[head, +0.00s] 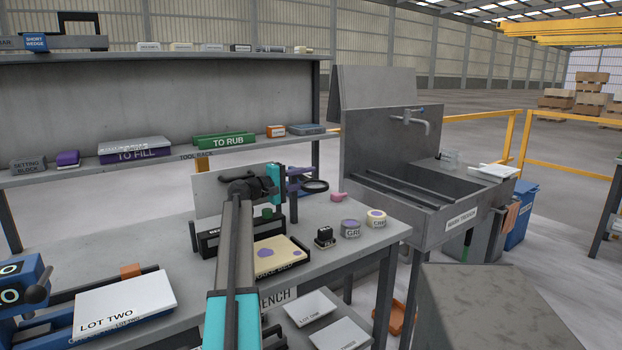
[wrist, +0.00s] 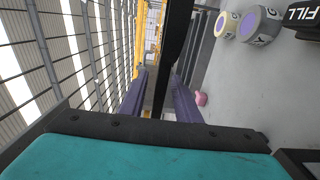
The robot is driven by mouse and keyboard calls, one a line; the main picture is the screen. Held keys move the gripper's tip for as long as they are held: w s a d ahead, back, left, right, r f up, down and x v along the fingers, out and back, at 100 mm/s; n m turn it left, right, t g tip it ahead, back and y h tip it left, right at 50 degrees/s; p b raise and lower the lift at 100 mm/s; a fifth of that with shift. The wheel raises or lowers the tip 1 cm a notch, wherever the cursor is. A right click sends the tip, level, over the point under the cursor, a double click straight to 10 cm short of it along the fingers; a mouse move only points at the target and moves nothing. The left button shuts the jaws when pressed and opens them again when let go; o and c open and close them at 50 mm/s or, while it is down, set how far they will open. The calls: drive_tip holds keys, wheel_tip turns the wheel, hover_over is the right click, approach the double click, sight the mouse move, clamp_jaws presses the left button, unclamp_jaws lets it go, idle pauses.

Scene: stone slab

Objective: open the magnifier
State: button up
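In the wrist view the fingers of my gripper (wrist: 160,85) stand apart. A dark bar (wrist: 172,45) runs up the picture between them; I cannot tell whether it is part of the magnifier. No contact between fingers and ring can be made out. My arm hides part of the bench behind it.
A cream board (head: 282,256) lies in front. The tool rack (head: 180,157) stands behind, the sink (head: 440,190) to the right.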

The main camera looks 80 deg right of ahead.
drive_tip(key=v, duration=1.1)
drive_tip(key=shift+w+a, duration=0.25)
drive_tip(key=shift+a, duration=0.05)
drive_tip(key=c, duration=0.7)
drive_tip(key=shift+w, duration=0.1)
clamp_jaws()
drive_tip(key=shift+r, duration=0.1)
